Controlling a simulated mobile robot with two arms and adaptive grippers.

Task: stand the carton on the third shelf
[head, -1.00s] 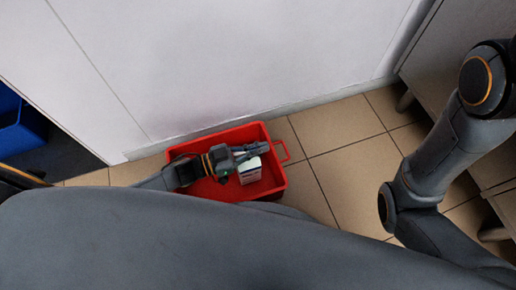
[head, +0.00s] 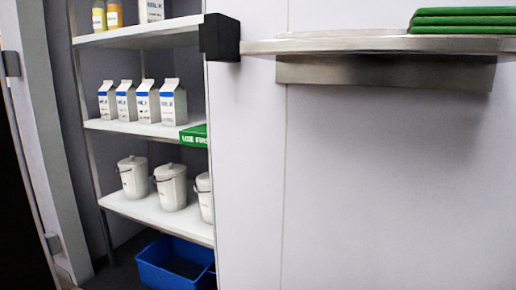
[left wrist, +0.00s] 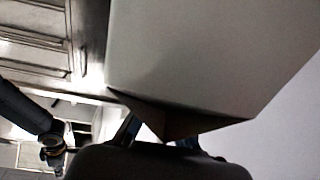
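A pale carton (left wrist: 205,60) fills much of the left wrist view, very close to the camera, with its darker lower end between the fingers. My left gripper (left wrist: 158,138) appears shut on it; the fingertips are partly hidden. In the head view a shelf rack stands at left. Its middle visible shelf (head: 150,129) holds a row of white milk cartons (head: 144,102) with blue bands, standing upright. Neither gripper shows in the head view.
The upper shelf (head: 140,32) holds bottles (head: 114,16) and a carton (head: 152,10). The lower shelf (head: 150,213) holds white pails (head: 171,188). A blue crate (head: 165,270) is below. A white wall panel and a metal ledge (head: 380,45) with green trays (head: 465,22) stand right.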

